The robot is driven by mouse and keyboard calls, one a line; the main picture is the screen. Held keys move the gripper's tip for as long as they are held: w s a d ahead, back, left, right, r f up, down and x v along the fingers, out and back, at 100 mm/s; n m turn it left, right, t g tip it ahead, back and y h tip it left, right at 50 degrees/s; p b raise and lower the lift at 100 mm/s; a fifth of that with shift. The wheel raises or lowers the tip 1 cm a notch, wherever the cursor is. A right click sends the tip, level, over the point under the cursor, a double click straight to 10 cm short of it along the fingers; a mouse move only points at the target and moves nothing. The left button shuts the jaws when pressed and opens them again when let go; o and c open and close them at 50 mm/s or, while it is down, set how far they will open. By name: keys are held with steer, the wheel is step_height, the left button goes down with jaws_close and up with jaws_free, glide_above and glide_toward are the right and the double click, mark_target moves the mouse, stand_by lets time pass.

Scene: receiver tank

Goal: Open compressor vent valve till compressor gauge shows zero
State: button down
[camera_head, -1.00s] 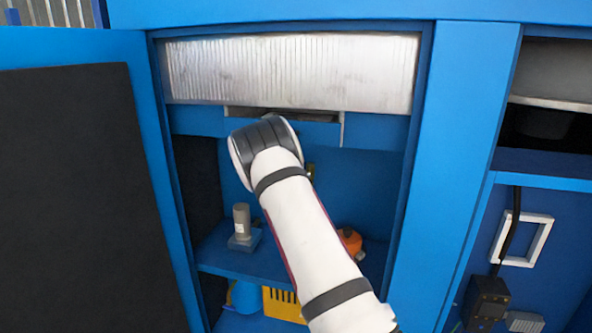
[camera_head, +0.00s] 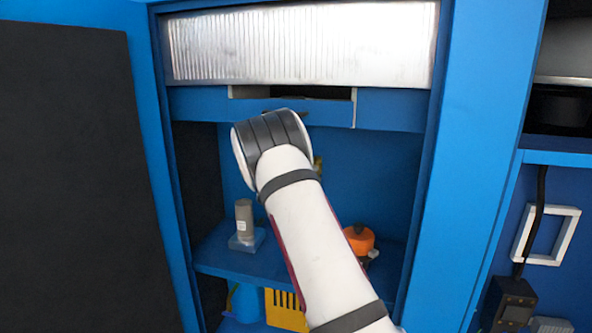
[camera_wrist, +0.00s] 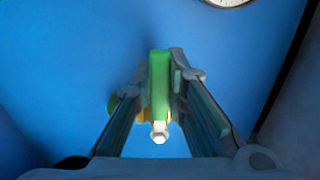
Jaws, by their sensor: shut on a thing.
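In the wrist view, my gripper (camera_wrist: 160,88) is shut on a green valve handle (camera_wrist: 159,66), which stands upright between the two fingers. Yellow brass and a pale hexagonal end show just below the handle. In the head view, my arm reaches into the blue cabinet and hides the gripper, handle and gauge. A small brass-coloured piece (camera_head: 318,166) shows just right of my wrist.
An open door (camera_head: 70,180) stands at the left. A ribbed metal panel (camera_head: 300,45) spans the cabinet top. On the shelf (camera_head: 215,257) stand a grey cylinder (camera_head: 244,218) and an orange part (camera_head: 359,240). A yellow slotted piece (camera_head: 284,308) is below.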

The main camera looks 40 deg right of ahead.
steer(key=shift+f+n, duration=0.25)
steer(key=shift+n, duration=0.05)
steer(key=c, duration=1.6)
jaws_free()
steer(key=shift+a, duration=0.1)
steer(key=v, duration=1.2)
